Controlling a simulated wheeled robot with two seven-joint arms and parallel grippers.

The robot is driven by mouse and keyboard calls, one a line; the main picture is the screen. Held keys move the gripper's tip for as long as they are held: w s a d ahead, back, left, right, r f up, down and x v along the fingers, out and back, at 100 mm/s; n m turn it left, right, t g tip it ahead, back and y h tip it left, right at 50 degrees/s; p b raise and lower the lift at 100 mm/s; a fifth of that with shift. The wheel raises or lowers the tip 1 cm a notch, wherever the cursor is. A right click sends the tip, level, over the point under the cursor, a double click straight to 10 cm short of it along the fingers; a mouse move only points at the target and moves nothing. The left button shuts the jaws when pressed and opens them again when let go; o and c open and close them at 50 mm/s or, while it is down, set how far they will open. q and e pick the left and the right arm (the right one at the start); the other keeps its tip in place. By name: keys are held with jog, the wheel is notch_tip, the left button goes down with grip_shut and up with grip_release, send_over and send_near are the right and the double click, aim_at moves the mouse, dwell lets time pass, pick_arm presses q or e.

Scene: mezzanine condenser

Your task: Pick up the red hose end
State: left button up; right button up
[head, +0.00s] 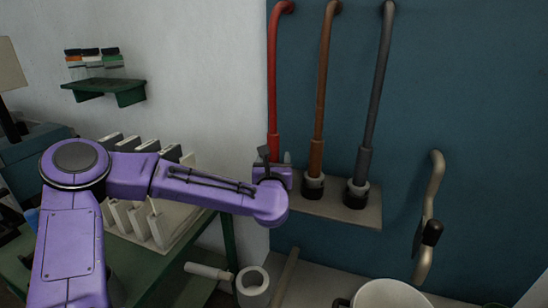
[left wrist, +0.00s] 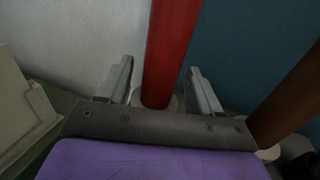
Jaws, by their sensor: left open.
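The red hose (head: 272,85) hangs down the blue-green wall panel, the leftmost of three hoses. Its thicker lower end is partly hidden behind my left gripper (head: 272,157) in the head view. In the left wrist view, the red hose end (left wrist: 168,50) stands between the two grey fingers of my open left gripper (left wrist: 158,90). The fingers are apart from each other, with a gap visible on the left side of the hose. Whether either finger touches it I cannot tell. The bottom of the hose end meets a pale round fitting, mostly hidden. My right gripper is not in view.
A brown hose (head: 318,110) and a grey hose (head: 376,95) hang to the right, their ends in dark-and-pale collars on a small shelf (head: 340,211). A bent pipe handle (head: 430,215) is farther right. A white pot (head: 390,293) stands below. A slotted rack (head: 150,222) is left.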

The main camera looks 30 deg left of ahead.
pick_arm(q)
jog(key=shift+w+a, duration=0.1)
jog(key=shift+a, duration=0.05)
grip_shut()
